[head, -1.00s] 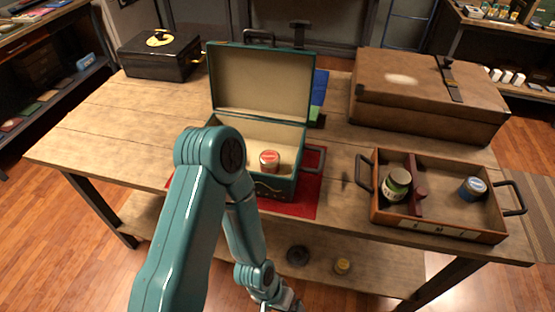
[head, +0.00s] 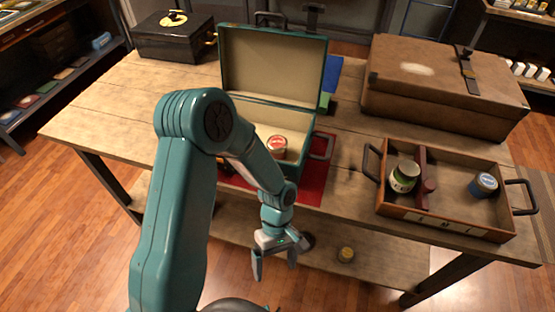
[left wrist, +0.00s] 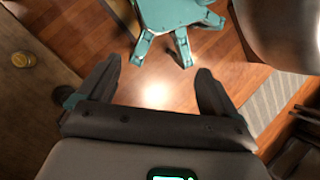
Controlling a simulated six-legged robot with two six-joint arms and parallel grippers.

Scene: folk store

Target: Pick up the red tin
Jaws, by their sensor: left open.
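The red tin (head: 277,146) has a pale lid and sits inside the open teal case (head: 272,66) on the table, near the case's front right corner. My left gripper (head: 275,270) is in front of the table, lower than the tabletop and in front of the case. Its fingers are apart with nothing between them. In the left wrist view the open fingers (left wrist: 155,95) have only floor between them. The tin is not visible in the left wrist view. My left forearm hides part of the case's front. My right gripper is not in view.
A wooden tray (head: 450,226) at the right holds a green tin (head: 404,176) and a blue tin (head: 483,185). A brown suitcase (head: 440,80) and a black box (head: 172,38) stand behind. A yellow tin (head: 346,254) is on the lower shelf. The left tabletop is clear.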

